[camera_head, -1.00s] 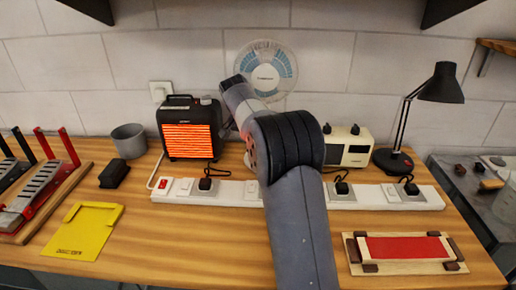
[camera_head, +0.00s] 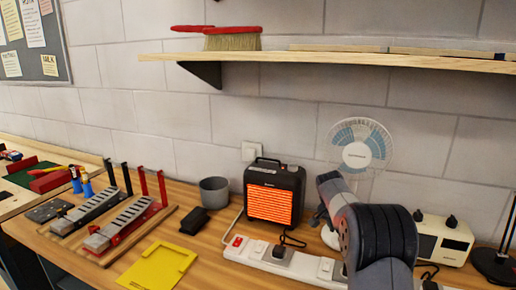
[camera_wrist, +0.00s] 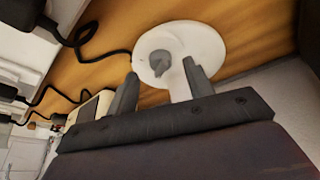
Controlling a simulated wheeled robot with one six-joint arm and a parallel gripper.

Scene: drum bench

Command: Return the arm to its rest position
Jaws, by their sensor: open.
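My arm rises at the lower right of the head view, its far part in front of the white fan (camera_head: 361,150). My gripper (camera_wrist: 160,68) shows in the wrist view with its two grey fingers apart and nothing between them. The fan's round white base (camera_wrist: 205,45), with a grey knob (camera_wrist: 160,63), lies beyond the fingertips. I cannot tell whether the fingers touch it. In the head view the fingers cannot be made out.
A glowing heater (camera_head: 273,193) stands left of my arm, a cream device (camera_head: 443,238) right of it. A power strip (camera_head: 257,253) with cords runs along the bench. A shelf (camera_head: 330,58) hangs above. A yellow plate (camera_head: 157,267) and grey cup (camera_head: 214,191) are at left.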

